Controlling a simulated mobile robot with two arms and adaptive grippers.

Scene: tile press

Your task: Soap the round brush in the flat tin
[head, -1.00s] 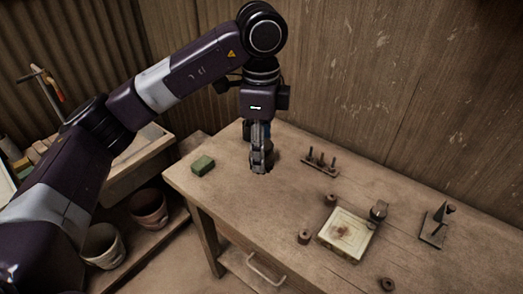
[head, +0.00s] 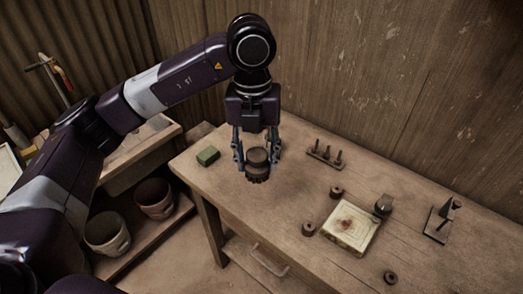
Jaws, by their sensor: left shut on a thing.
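My left gripper (head: 257,167) is shut on the round brush (head: 257,158), with one finger on each side of it. The brush is dark and squat, with its bristles facing down over the left part of the bench. I cannot tell how far the bristles are above the bench top. A pale, flat square piece (head: 352,229) with a brown patch in its middle lies to the right; it may be the flat tin, but I cannot be sure. My right gripper is not in view.
The wooden bench (head: 290,205) has a green block (head: 208,156) at its left corner. A small peg rack (head: 325,155) stands near the back wall and a dark stand (head: 440,222) at the right. Small dark round pieces (head: 309,229) lie around the pale square. Pots stand below left.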

